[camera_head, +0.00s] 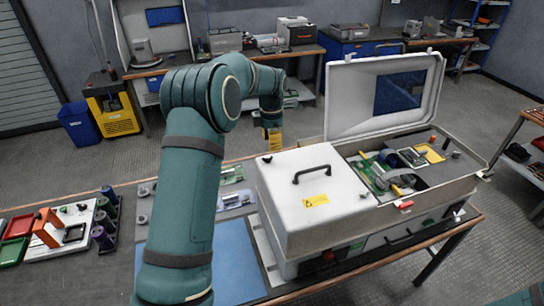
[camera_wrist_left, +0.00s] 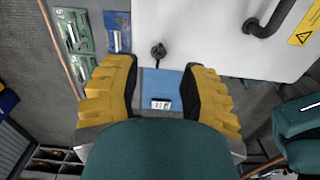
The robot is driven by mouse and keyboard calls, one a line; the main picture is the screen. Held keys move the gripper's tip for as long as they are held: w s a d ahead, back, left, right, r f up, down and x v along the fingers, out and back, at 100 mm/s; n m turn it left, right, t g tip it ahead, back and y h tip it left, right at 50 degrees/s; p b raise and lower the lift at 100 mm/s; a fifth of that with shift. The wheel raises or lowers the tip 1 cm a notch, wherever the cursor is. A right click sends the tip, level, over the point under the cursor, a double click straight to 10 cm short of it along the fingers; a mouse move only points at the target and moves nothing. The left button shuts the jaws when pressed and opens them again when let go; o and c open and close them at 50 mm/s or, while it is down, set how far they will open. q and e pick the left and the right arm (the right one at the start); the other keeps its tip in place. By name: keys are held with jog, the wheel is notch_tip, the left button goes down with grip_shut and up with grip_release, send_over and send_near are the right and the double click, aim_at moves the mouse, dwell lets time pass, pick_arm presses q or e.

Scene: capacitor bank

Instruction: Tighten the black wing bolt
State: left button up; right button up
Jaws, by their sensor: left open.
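The black wing bolt (camera_head: 267,158) stands on the top of the white case (camera_head: 300,215), near its far left corner. In the left wrist view the wing bolt (camera_wrist_left: 158,50) shows beyond the fingertips, roughly centred between them, at the case's edge. My left gripper (camera_head: 271,133) has yellow fingers and hangs above the bolt, apart from it in the head view. In the left wrist view my left gripper (camera_wrist_left: 160,75) is open, with nothing between its fingers. My right gripper is out of view.
A black handle (camera_head: 312,172) rises from the case top to the right of the bolt. An open case section (camera_head: 405,170) with a raised lid (camera_head: 385,95) adjoins it on the right.

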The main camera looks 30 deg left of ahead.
aim_at(268, 159)
pick_arm(q)
notch_tip(268, 159, down, 6)
jog(key=shift+f, duration=0.1)
dwell(0.4)
